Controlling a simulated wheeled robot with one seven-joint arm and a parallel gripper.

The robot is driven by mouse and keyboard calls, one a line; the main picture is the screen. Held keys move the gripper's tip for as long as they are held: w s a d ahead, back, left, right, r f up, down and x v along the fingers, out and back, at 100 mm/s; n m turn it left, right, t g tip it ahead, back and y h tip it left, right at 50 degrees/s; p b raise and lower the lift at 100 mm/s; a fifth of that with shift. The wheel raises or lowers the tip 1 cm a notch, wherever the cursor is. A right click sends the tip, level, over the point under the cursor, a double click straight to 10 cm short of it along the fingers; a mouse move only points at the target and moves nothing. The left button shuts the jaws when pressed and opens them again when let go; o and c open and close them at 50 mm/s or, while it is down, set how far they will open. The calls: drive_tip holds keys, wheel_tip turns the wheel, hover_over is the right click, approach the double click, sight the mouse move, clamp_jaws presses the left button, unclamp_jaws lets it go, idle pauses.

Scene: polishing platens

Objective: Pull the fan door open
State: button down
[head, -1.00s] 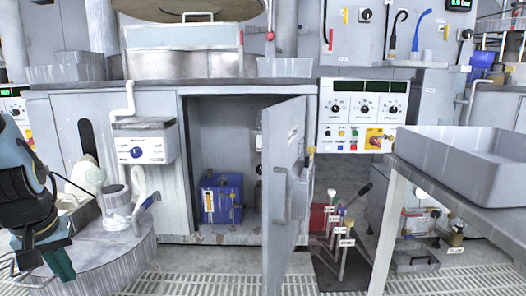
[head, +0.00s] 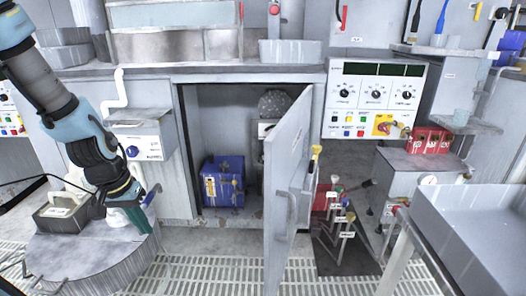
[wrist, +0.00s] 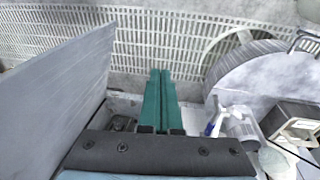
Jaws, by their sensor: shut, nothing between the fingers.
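The grey door (head: 284,180) of the low cabinet stands open, swung out toward me, hinged on the right of the opening. A pull handle (head: 291,212) is on its right-hand face in the head view. My gripper (head: 138,218) is left of the door, apart from it, above the edge of a round grey platen. In the wrist view my green fingers (wrist: 159,98) are together and empty, pointing over the floor grating. A large grey panel, apparently the door (wrist: 62,75), fills the left of that view, with a gap to the fingers.
The open cabinet holds a blue box (head: 222,182) on its floor. The round platen (head: 92,262) stands at lower left. A grey tray table (head: 478,225) is at right, with labelled levers (head: 340,235) between it and the door. Floor grating (head: 215,268) is clear in front.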

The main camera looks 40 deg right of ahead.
drive_tip(key=s+d+r+m+g+h+p, duration=0.1)
drive_tip(key=s+d+r+m+h+p, duration=0.1)
drive_tip(key=d+r+p, duration=0.7)
drive_tip(key=s+d+r+m+g+h+p, duration=0.1)
drive_tip(key=s+d+r+m+h+p, duration=0.15)
drive_tip(key=d+r+p, duration=0.65)
drive_tip(key=s+d+r+x, duration=0.1)
drive_tip(key=s+x, duration=0.1)
drive_tip(key=x, duration=1.4)
drive_tip(key=shift+d+r, duration=0.15)
drive_tip(key=shift+d, duration=0.1)
drive_tip(key=shift+s, duration=0.15)
